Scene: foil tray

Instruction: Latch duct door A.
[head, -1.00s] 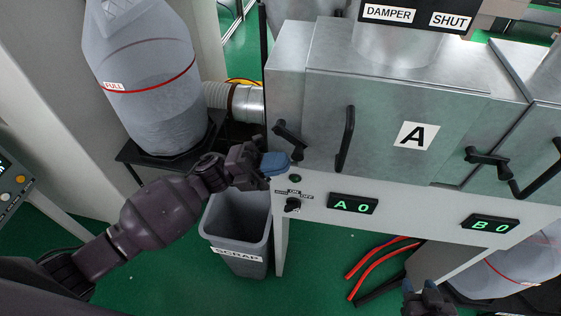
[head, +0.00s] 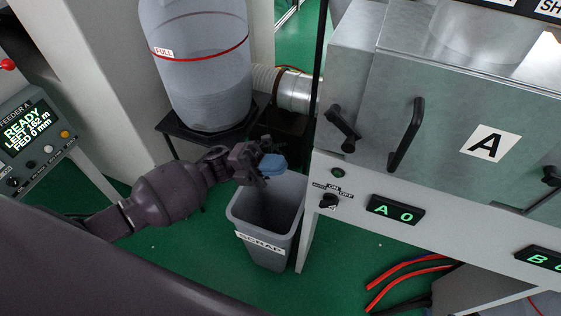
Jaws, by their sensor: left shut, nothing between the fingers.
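Duct door A (head: 450,110) is a grey metal panel with a white "A" label and a black bar handle (head: 405,135). It looks flush with the housing. A black latch lever (head: 343,128) sits at the door's left side, slanting down to the right. My left gripper (head: 272,165) has blue fingertips, is shut and empty, and hangs left of and below the lever, apart from it, over the scrap bin. My right gripper is out of view.
The grey scrap bin (head: 262,240) stands below my left gripper. A bag marked FULL (head: 200,85) stands on a black stand behind it. A switch (head: 328,201) and the "A 0" display (head: 395,210) are below the door. A feeder panel (head: 32,135) is at left.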

